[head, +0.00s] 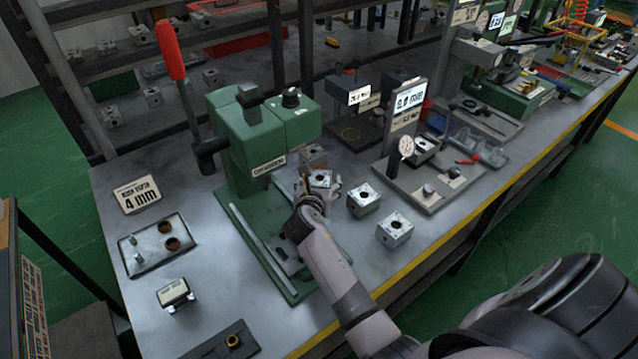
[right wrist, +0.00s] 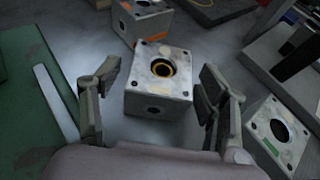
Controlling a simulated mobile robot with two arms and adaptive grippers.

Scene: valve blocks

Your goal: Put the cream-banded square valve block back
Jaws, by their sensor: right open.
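A grey square valve block (right wrist: 158,82) with a dark bore and a yellowish ring inside stands upright on the bench. It also shows in the head view (head: 320,179). A pale patch shows on its top, but I cannot clearly make out a cream band. My right gripper (head: 318,190) is open around this block. In the right wrist view the gripper's fingers (right wrist: 158,92) stand left and right of the block with gaps visible. Behind it is a block with an orange band (right wrist: 142,18). At the right is a block with a green band (right wrist: 277,132). My left gripper is not in view.
A green press (head: 245,140) with a red lever stands left of the gripper. Another block (head: 395,230) stands near the bench's yellow front edge. A gauge stand (head: 408,110) is at the right. A plate with pegs and brown rings (head: 158,243) lies at the left.

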